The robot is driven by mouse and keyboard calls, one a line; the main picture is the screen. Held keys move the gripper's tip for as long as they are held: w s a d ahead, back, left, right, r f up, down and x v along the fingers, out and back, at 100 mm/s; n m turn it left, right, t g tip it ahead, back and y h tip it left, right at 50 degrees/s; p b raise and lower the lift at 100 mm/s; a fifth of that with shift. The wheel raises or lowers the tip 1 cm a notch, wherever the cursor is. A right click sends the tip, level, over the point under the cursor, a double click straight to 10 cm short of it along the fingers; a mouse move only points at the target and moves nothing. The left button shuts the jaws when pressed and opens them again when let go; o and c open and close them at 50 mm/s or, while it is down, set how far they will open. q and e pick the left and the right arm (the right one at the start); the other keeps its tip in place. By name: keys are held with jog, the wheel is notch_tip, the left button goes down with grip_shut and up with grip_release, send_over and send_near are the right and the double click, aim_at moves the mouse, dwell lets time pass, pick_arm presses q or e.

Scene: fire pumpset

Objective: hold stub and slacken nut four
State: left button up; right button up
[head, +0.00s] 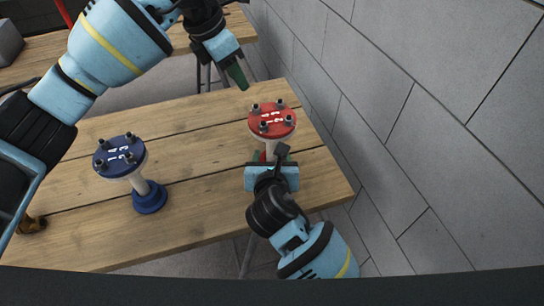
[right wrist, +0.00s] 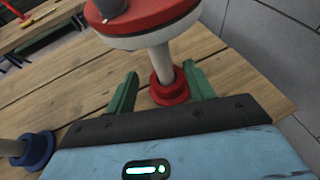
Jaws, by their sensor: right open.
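The red-flanged stub (head: 272,119) stands upright near the right end of the bench. Several dark nuts sit on its flange; the white marks beside them are too small to read, so I cannot tell which is nut four. In the right wrist view, my right gripper (right wrist: 160,84) is open, its green fingers on either side of the white stem (right wrist: 161,62), with gaps visible. In the head view it mostly hides the stem and red foot. My left gripper (head: 238,75) is above and left of the red flange, apart from it; its jaw opening is unclear.
A blue-flanged stub (head: 120,156) stands on the wooden bench (head: 205,140) to the left. A brown object (head: 32,225) lies at the bench's left end. A grey block wall (head: 420,110) runs close along the right. Another bench (head: 40,48) stands behind.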

aim_at(272, 148)
jog(key=shift+x, duration=3.95)
grip_shut()
